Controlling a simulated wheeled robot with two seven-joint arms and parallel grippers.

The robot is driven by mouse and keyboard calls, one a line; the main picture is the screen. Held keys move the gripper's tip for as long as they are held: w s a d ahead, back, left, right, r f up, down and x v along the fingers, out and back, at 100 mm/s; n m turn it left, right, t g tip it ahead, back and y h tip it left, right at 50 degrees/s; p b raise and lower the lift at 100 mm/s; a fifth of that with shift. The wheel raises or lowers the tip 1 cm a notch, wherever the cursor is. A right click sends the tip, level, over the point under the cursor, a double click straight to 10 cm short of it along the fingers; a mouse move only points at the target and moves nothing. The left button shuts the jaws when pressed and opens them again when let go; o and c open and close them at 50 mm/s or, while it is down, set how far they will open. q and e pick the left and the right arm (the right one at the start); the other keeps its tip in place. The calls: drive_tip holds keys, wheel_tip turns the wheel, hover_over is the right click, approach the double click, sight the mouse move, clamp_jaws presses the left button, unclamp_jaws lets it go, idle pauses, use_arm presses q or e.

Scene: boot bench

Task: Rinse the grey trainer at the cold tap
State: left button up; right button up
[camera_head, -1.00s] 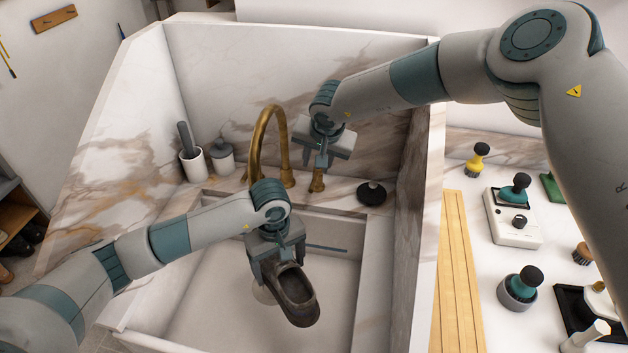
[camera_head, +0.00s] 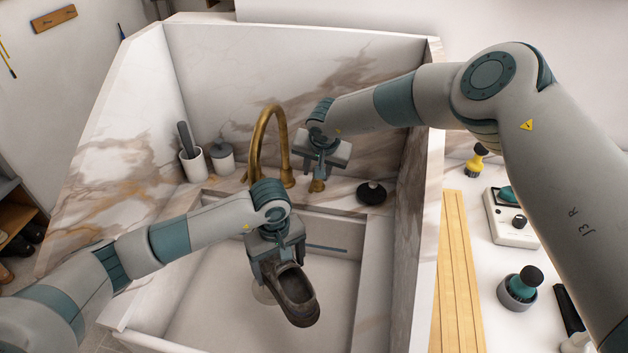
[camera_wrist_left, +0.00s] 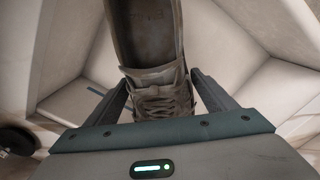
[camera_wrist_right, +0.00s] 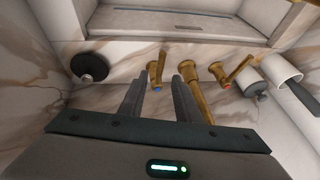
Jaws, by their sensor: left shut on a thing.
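The grey trainer (camera_head: 297,303) hangs tilted over the sink basin, its opening facing up. My left gripper (camera_head: 277,262) is shut on it; in the left wrist view the laced front of the trainer (camera_wrist_left: 160,95) lies between both fingers. The cold tap handle (camera_wrist_right: 156,86), brass with a blue dot, stands at the back of the sink. My right gripper (camera_wrist_right: 163,78) is open, with its fingers on either side of this handle; I cannot tell if they touch it. In the head view the handle (camera_head: 317,186) shows just below the right gripper. I see no water running.
The curved brass spout (camera_head: 268,135) rises left of the cold handle. A red-dotted handle (camera_wrist_right: 229,84) is beyond it. A black round-based item (camera_head: 371,192) sits on the ledge at right. A cup (camera_head: 193,164) and a grey jar (camera_head: 222,158) stand at left. Marble walls enclose the sink.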

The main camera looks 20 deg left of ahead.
sight(314, 182)
drive_tip(key=shift+x, duration=3.5)
clamp_jaws()
